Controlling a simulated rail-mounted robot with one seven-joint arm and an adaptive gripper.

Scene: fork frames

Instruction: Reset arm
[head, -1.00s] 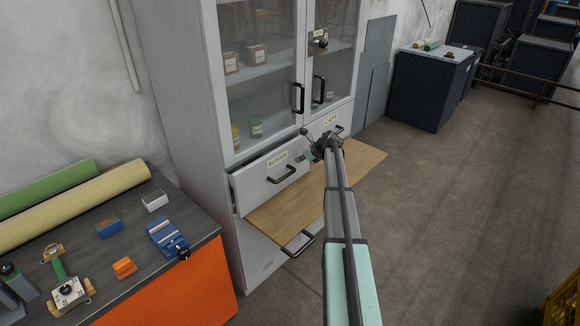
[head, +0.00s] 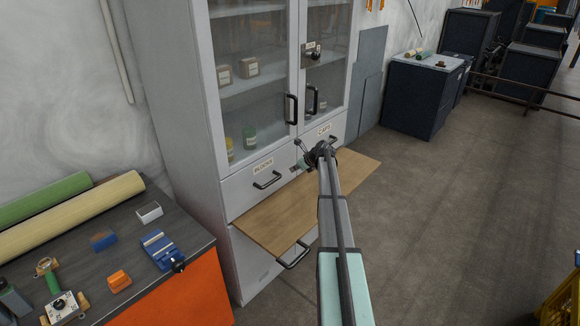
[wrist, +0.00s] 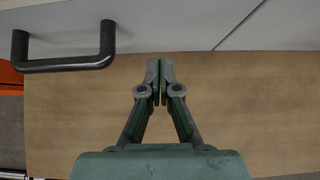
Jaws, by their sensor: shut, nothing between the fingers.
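My gripper (wrist: 160,70) is shut and empty in the wrist view, its fingertips together above the wooden pull-out board (wrist: 240,110). In the head view my arm reaches forward to the cabinet, and the gripper (head: 302,160) is small and partly hidden behind my wrist. It is in front of the drawer fronts, above the wooden board (head: 270,225). The drawer labelled BLOCKS (head: 250,185) looks shut, with its dark handle (head: 267,181) to the left of my gripper. That handle shows at upper left in the wrist view (wrist: 65,62).
The tall grey cabinet (head: 170,100) has glass doors with small boxes and jars inside. The workbench (head: 190,225) at left holds rolls, a blue vise (head: 160,248) and an orange block (head: 118,281). Open floor (head: 440,220) lies to the right.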

